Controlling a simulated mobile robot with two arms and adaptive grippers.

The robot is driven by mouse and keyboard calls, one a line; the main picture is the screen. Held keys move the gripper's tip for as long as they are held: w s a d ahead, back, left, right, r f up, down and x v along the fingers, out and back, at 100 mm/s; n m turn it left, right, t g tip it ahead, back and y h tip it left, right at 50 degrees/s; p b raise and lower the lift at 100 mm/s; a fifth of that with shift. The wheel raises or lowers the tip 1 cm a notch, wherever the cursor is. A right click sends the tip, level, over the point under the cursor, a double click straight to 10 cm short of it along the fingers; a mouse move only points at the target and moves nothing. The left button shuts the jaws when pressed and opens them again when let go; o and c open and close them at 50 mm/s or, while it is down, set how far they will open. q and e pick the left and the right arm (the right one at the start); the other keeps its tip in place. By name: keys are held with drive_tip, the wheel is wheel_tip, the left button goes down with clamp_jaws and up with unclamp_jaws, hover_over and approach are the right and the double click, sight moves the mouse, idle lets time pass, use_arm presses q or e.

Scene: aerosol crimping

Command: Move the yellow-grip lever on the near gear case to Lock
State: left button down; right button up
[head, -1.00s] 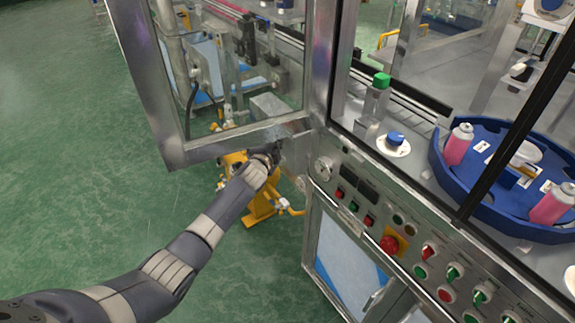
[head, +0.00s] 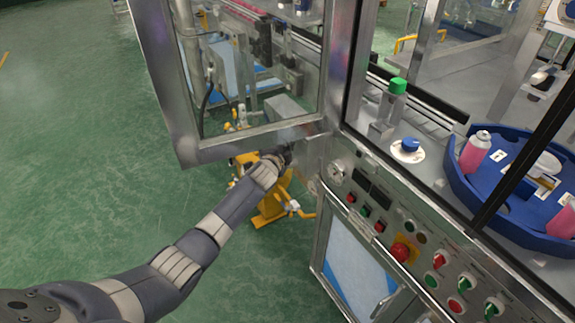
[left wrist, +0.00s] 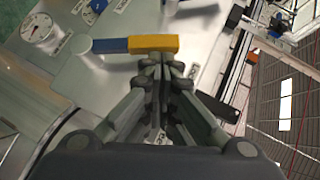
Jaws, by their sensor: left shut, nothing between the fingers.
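The lever's yellow grip (left wrist: 153,43) shows in the left wrist view, with a blue section (left wrist: 110,46) to its left. A pale round part (left wrist: 75,76) lies near the blue end. My left gripper (left wrist: 163,62) is shut and empty. Its fingertips are right at the lower edge of the yellow grip; I cannot tell whether they touch it. In the head view my left arm reaches under the framed glass door, its gripper (head: 285,154) partly hidden at the machine's corner. The lever cannot be made out there. My right gripper is not in view.
The door (head: 183,140) hangs open above my left arm. A control panel (head: 390,225) with buttons and switches faces the front right. A yellow stand (head: 270,208) is on the floor behind my arm. A round gauge (left wrist: 39,29) shows in the left wrist view. Green floor is clear at left.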

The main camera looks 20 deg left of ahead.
use_arm(q)
drive_tip(key=a+v, duration=0.1)
drive_tip(key=v, duration=1)
drive_tip(key=shift+s+d, duration=0.3)
drive_tip(key=shift+d, duration=0.2)
